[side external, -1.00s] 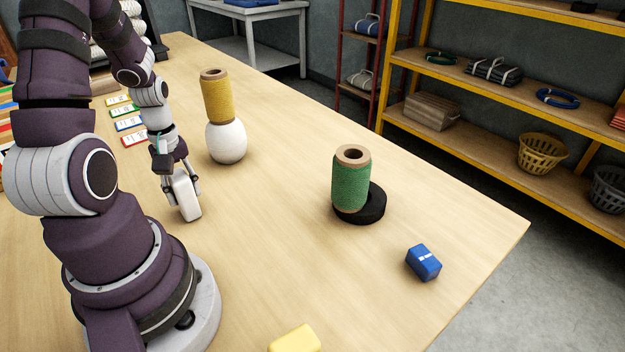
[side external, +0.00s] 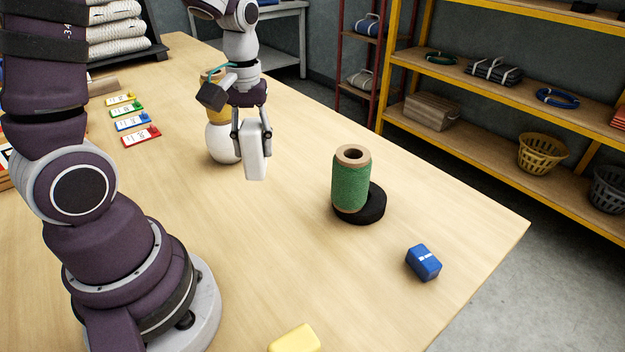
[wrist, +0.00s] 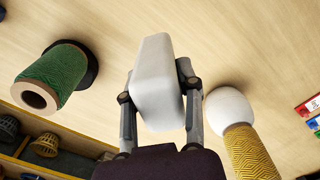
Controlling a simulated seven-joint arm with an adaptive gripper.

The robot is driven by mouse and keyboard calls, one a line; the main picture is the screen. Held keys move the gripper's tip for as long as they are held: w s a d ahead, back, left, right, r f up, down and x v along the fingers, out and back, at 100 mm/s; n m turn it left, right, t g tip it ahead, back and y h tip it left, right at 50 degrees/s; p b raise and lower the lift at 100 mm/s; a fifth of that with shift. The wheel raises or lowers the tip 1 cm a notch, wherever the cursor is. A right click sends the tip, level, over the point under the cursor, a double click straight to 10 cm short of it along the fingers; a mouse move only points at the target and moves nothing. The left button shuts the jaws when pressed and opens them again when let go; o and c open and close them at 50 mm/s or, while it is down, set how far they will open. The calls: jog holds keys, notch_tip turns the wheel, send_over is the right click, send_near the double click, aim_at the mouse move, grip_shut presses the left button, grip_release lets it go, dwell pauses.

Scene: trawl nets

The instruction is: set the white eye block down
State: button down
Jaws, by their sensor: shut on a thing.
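The white eye block (side external: 256,160) is held upright between the fingers of my gripper (side external: 252,140), which is shut on it. In the side view the block seems to hang above the table, in front of the white ball and yellow spool. In the wrist view the block (wrist: 156,85) fills the middle, with a finger of my gripper (wrist: 157,92) on each side. The block's far end is hidden in that view, and the gap to the table cannot be measured.
A green spool (side external: 351,182) stands on a black ring (side external: 374,208) to the right. A white ball (side external: 221,145) carries a yellow spool (side external: 215,112) behind my gripper. A blue block (side external: 423,262) and a yellow block (side external: 295,339) lie nearer. The table middle (side external: 270,240) is clear.

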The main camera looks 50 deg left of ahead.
jog(key=w+d+f+m, duration=0.15)
jog(key=d+m, duration=0.85)
jog(key=d, duration=1.3)
jog(key=shift+m, duration=0.3)
jog(key=f, duration=0.7)
jog(key=shift+s+d+f, duration=0.15)
jog(key=shift+d+f, duration=0.05)
jog(key=shift+f, duration=0.25)
jog(key=c, duration=0.7)
grip_release()
jog(key=shift+f, duration=0.1)
jog(key=shift+c, duration=0.2)
